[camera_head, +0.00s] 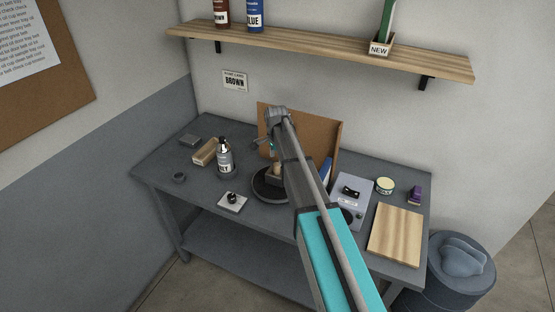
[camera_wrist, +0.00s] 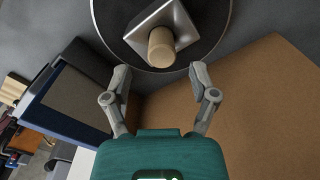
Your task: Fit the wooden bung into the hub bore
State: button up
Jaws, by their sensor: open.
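The wooden bung (camera_wrist: 161,48) is a pale, short cylinder in the wrist view. It stands out from a grey metal piece with a square outline (camera_wrist: 176,22), which looks like the hub. I cannot tell whether the bung sits in a bore or only rests there; no open bore shows. Both are within the round dark pan (camera_wrist: 103,38), which also shows in the head view (camera_head: 259,190), partly behind my arm. My gripper (camera_wrist: 160,70) is open and empty, its fingers apart on either side of the bung's near end, not visibly touching it.
On the bench, a labelled bottle (camera_head: 224,158) and a small plate with a black knob (camera_head: 232,202) stand left of the pan. A brown board (camera_head: 325,137) rises behind. A switch box (camera_head: 350,200), round tin (camera_head: 385,186) and wooden board (camera_head: 396,235) are right.

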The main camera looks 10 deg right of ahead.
jog(key=shift+r+p, duration=2.55)
jog(key=shift+r, duration=0.3)
jog(key=s+n, duration=1.4)
jog(key=s, duration=1.5)
jog(key=shift+d, duration=0.3)
notch_tip(320, 180, down, 5)
jog(key=b, duration=0.5)
jog(key=shift+f, duration=0.15)
